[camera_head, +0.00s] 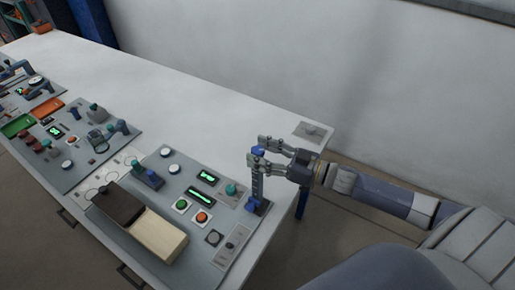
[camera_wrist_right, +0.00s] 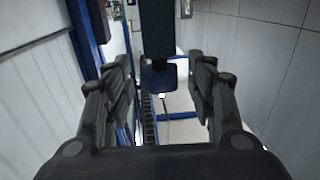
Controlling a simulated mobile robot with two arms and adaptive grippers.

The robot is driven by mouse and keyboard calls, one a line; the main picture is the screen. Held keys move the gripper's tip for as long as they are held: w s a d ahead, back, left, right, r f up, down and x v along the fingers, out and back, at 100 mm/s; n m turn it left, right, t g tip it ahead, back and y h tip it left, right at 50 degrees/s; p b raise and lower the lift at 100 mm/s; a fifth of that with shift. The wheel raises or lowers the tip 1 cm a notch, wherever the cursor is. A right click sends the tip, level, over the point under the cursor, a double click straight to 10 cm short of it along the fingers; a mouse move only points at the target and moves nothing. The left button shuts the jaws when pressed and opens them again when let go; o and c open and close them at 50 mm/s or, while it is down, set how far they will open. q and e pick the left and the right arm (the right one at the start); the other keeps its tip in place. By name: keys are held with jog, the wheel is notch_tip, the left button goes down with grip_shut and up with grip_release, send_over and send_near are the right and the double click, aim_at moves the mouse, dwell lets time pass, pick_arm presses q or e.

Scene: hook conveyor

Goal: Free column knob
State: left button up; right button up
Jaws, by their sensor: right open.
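A slim upright column (camera_head: 257,186) with a blue base stands at the right end of the control panel. In the right wrist view, a blue piece that looks like the knob (camera_wrist_right: 159,78) lies between the two open fingers (camera_wrist_right: 160,88), with a visible gap on each side. My left gripper is not in view.
The grey panel (camera_head: 225,238) holds green displays, buttons, a blue lever (camera_head: 148,174) and a box with dark and pale parts (camera_head: 157,235). Another panel (camera_head: 105,150) lies further left. The white table (camera_head: 150,95) is bare behind them, near the wall.

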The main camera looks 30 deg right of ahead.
jog(key=shift+w+a, duration=0.4)
jog(key=shift+w, duration=0.15)
jog(key=c, duration=1.1)
jog(key=shift+f+n+g+y+b, duration=0.1)
jog(key=shift+n+g+y+b, duration=0.3)
jog(key=shift+y+b, duration=0.15)
jog(key=shift+f+n+g+y+b, duration=0.1)
jog(key=shift+n+g+y+b, duration=0.35)
jog(key=shift+b, duration=0.45)
jog(key=n+g+y+b, duration=0.2)
jog(key=n+g+b, duration=0.1)
jog(key=g+b, duration=0.1)
jog(key=n+g+y+b, duration=0.2)
jog(key=n+g+b, duration=0.1)
jog(key=g+b, duration=0.2)
jog(key=shift+w+n+y+b, duration=0.1)
jog(key=shift+n+y+b, duration=0.2)
jog(key=shift+b, duration=0.5)
jog(key=shift+r+n+g+b, duration=0.2)
jog(key=shift+n+g+b, duration=1.05)
jog(key=shift+g, duration=0.7)
